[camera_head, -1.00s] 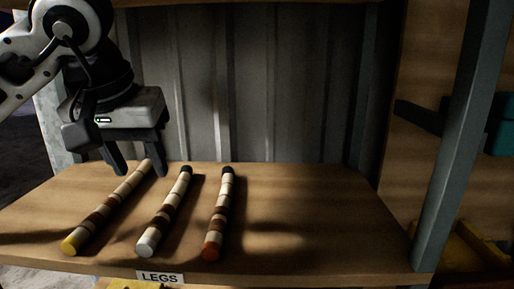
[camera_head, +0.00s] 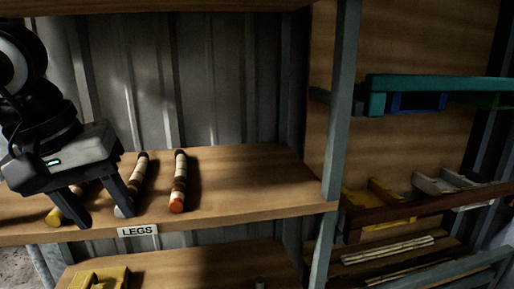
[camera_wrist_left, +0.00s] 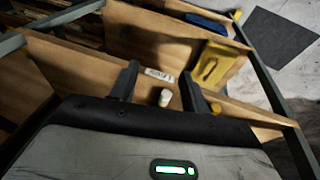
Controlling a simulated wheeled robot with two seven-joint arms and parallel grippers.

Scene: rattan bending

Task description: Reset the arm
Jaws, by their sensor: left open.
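My left gripper (camera_head: 98,209) is open in the head view, with its two fingers pointing down over the left part of the shelf. Three banded rattan legs lie on the shelf. The yellow-ended leg (camera_head: 54,217) is mostly hidden behind the gripper. The white-ended leg (camera_head: 138,180) is partly covered by a finger. The orange-ended leg (camera_head: 179,182) lies clear to the right. My right gripper is not in view.
The wooden shelf (camera_head: 245,180) carries a "LEGS" label (camera_head: 138,231) on its front edge and is bare at right. A grey post (camera_head: 341,110) stands at its right end. Beyond it are a teal rack (camera_head: 440,83) and yellow trays (camera_head: 380,201). A yellow piece (camera_head: 100,278) sits below.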

